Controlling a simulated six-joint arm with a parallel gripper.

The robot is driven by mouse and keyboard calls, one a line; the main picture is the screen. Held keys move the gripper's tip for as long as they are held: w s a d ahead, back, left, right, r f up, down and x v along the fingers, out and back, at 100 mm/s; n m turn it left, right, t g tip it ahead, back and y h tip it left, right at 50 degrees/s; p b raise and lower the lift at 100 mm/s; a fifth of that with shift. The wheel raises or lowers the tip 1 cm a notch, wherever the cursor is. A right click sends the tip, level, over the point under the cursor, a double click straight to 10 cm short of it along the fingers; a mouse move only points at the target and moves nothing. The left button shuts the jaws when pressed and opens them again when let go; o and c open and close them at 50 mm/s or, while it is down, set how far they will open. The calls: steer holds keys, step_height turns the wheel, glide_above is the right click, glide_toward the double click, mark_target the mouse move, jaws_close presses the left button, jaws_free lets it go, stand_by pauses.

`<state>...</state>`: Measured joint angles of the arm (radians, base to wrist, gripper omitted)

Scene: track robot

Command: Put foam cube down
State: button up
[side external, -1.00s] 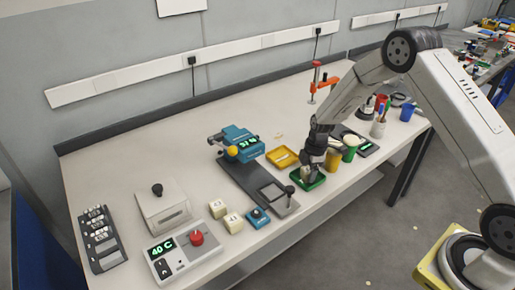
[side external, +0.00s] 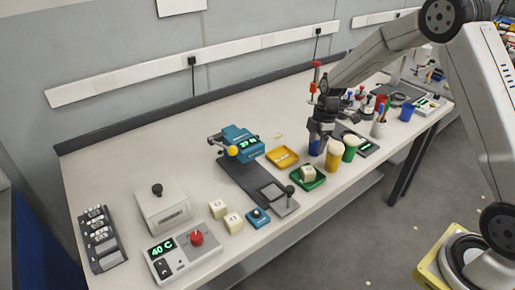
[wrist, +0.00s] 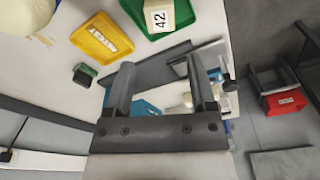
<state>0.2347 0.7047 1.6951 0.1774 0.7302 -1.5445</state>
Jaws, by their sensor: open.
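The foam cube (side external: 308,174) is a small cream block resting in the green tray (side external: 296,180). In the wrist view the cube (wrist: 158,16) shows the number 42 and sits in the green tray (wrist: 186,12) at the top. My gripper (side external: 319,136) is up and behind the tray, apart from the cube. In the wrist view my gripper (wrist: 158,68) has its two fingers spread with nothing held between them.
A yellow tray (side external: 282,151) lies left of my gripper. A blue cup (side external: 317,146), a yellow cup (side external: 334,155) and a green cup (side external: 350,150) stand close by. Two cream cubes (side external: 225,215) sit further left. The back left of the table is clear.

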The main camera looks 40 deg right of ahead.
steer(key=shift+r, duration=0.45)
stand_by(0.3)
steer(key=s+a+r+m, duration=0.1)
steer(key=s+a+m, duration=0.2)
steer(key=s, duration=0.3)
steer(key=s+a+r+m+t, duration=0.1)
steer(key=s+a+r+m, duration=0.1)
steer(key=s+m, duration=0.4)
steer(key=s+a+r+m+t+h, duration=0.1)
steer(key=s+a+r+m, duration=0.1)
steer(key=s+a+m, duration=0.2)
steer(key=s, duration=0.3)
steer(key=shift+s, duration=0.2)
steer(key=shift+a, duration=0.1)
stand_by(0.5)
